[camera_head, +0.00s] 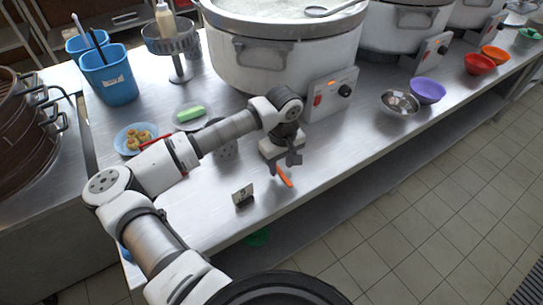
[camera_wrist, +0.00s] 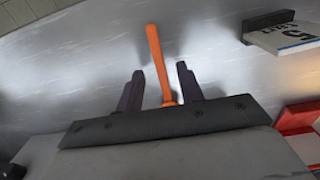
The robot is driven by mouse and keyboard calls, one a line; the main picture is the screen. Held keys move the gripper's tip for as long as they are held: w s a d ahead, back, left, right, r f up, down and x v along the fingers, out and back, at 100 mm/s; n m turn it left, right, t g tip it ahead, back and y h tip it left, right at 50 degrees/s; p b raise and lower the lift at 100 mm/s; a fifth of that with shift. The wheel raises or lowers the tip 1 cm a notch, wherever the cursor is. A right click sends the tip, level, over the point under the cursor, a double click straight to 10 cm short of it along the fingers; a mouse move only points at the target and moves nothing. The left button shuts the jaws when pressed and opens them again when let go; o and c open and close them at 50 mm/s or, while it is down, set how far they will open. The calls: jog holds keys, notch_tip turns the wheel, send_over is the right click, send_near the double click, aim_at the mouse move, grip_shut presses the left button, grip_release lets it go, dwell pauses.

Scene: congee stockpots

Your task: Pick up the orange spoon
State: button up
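The orange spoon (camera_head: 284,176) lies on the steel counter near its front edge. In the wrist view the spoon (camera_wrist: 158,60) shows as a long orange handle running between my two fingers, and its near end is hidden behind my gripper's body. My gripper (camera_head: 288,162) is right over the spoon in the head view. In the wrist view my gripper (camera_wrist: 160,88) is open, with a gap between each finger and the handle. I cannot tell how high the fingers are above the counter.
A small sign (camera_head: 242,195) stands left of the spoon. A plate of food (camera_head: 134,139), a plate with a green block (camera_head: 190,114) and blue bins (camera_head: 110,78) are to the left. A large pot (camera_head: 275,60) stands behind. Metal (camera_head: 399,103) and purple bowls (camera_head: 428,91) are to the right.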

jog(key=shift+f, duration=0.75)
grip_shut()
jog(key=shift+r, duration=0.1)
